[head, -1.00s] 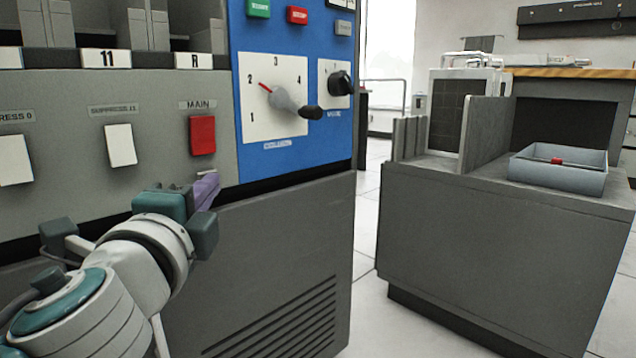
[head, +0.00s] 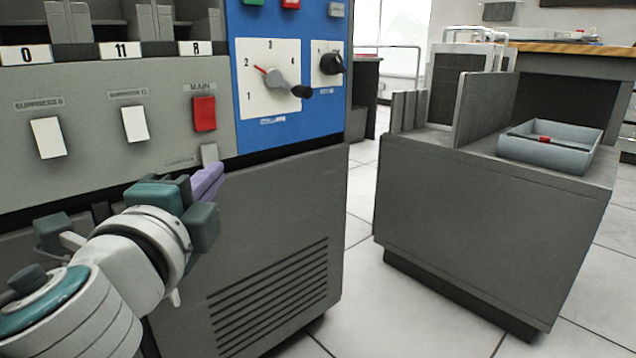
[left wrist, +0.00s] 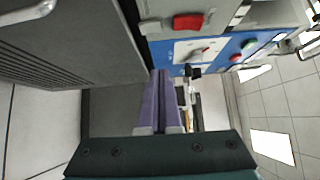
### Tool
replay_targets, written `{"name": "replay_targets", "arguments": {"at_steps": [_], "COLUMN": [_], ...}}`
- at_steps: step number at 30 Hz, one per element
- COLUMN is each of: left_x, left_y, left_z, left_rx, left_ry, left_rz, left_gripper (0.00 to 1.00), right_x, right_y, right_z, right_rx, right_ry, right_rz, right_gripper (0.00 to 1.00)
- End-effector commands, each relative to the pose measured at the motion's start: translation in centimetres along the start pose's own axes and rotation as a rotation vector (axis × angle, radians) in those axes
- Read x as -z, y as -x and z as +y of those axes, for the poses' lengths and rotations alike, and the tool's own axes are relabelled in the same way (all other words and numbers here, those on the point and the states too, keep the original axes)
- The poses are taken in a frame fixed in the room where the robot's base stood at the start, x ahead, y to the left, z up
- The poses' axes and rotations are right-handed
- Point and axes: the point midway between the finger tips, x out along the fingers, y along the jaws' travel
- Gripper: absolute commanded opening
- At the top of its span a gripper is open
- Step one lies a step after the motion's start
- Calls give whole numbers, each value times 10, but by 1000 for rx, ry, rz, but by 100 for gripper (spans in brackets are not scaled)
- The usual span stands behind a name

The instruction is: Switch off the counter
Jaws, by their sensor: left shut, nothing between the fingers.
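A small light grey switch (head: 209,153) sits low on the grey machine panel, below the red MAIN switch (head: 204,114). Its label is too blurred to read surely. My left gripper (head: 208,180) has its purple fingers shut and empty, just below the small switch in the head view. In the left wrist view the shut fingers (left wrist: 159,76) point at the machine, with a small light switch (left wrist: 150,27) and the red switch (left wrist: 188,22) beyond them. I cannot tell whether the fingers touch the panel. My right gripper is not in view.
Two white suppress switches (head: 135,124) are left of the red one. A blue panel (head: 300,125) with a pointer dial (head: 270,78) is to the right. A grey cabinet (head: 470,220) bearing a tray (head: 550,152) stands further right, with open floor between it and the machine.

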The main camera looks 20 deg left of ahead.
Motion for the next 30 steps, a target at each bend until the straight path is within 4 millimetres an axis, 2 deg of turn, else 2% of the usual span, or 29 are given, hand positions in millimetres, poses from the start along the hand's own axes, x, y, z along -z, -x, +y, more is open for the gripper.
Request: {"name": "replay_targets", "arguments": {"at_steps": [4, 10, 27, 30], "left_x": [-1, 0, 0, -2], "left_y": [30, 52, 56, 56], "left_z": [-2, -4, -6, -14], "left_rx": [-2, 0, 2, -3], "left_ry": [0, 0, 0, 11], "left_rz": [-1, 0, -1, -6], "left_gripper": [0, 0, 0, 0], "right_x": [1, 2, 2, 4], "right_y": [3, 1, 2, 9], "right_z": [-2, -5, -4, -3], "right_rx": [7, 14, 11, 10], "right_ry": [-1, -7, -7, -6], "right_rz": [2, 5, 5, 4], "right_gripper": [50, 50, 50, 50]}}
